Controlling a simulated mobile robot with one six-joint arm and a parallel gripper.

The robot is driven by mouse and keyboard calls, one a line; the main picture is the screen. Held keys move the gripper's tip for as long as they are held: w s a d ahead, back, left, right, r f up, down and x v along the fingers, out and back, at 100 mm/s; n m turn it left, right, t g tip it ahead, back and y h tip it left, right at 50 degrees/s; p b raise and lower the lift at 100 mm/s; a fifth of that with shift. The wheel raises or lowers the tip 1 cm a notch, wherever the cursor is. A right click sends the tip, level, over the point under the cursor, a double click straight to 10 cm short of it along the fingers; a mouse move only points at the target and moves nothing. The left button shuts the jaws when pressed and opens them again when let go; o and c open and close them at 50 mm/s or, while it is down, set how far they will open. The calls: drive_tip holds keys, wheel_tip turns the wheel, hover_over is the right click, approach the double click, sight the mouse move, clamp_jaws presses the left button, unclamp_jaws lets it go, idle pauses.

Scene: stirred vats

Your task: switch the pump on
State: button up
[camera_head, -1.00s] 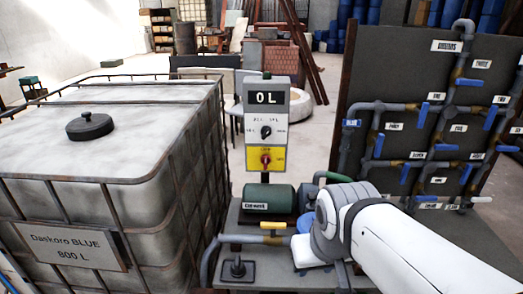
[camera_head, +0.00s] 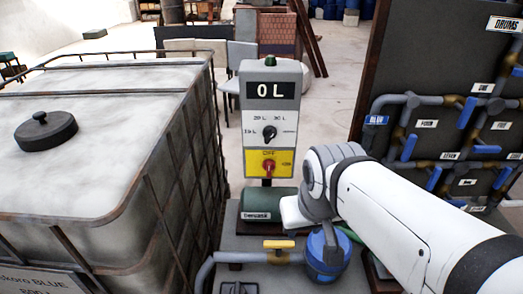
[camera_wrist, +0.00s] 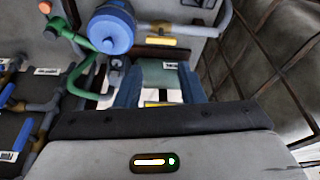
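The pump's grey control box (camera_head: 270,120) stands in the middle of the head view, its display (camera_head: 272,90) reading 0 L. Its black selector knob (camera_head: 268,132) sits below the display. The red switch (camera_head: 268,168) on the yellow panel (camera_head: 284,164) looks upright, under the word OFF. The green pump motor (camera_head: 268,206) is below the box. My gripper (camera_wrist: 160,88) is open, its two blue-grey fingers apart with nothing held between them. The motor (camera_wrist: 158,74) and a bit of yellow panel (camera_wrist: 152,103) show between them. In the head view my arm hides the fingers.
A large caged tank (camera_head: 100,150) fills the left. A dark board with pipes and blue valves (camera_head: 420,60) stands at the right. A blue round vessel (camera_head: 325,258) and a yellow valve handle (camera_head: 278,244) are in front of the motor.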

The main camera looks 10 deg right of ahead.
drive_tip(key=shift+s, duration=0.1)
drive_tip(key=m+t+h+b, duration=0.1)
drive_tip(key=t+b, duration=1.4)
drive_tip(key=b, duration=0.3)
approach(269, 167)
drive_tip(key=w+a+f, duration=0.2)
drive_tip(key=w, duration=0.1)
drive_tip(key=d+m+t+h+b, duration=0.1)
drive_tip(key=t+h+b, duration=0.2)
drive_tip(key=t+b, duration=0.1)
drive_tip(key=x, duration=0.4)
drive_tip(key=p+x, duration=0.1)
drive_tip(key=x, duration=0.2)
drive_tip(key=shift+w+d+f, duration=0.1)
drive_tip(key=shift+d+f, duration=0.05)
drive_tip(key=shift+f, duration=0.2)
drive_tip(key=shift+c, duration=0.3)
clamp_jaws()
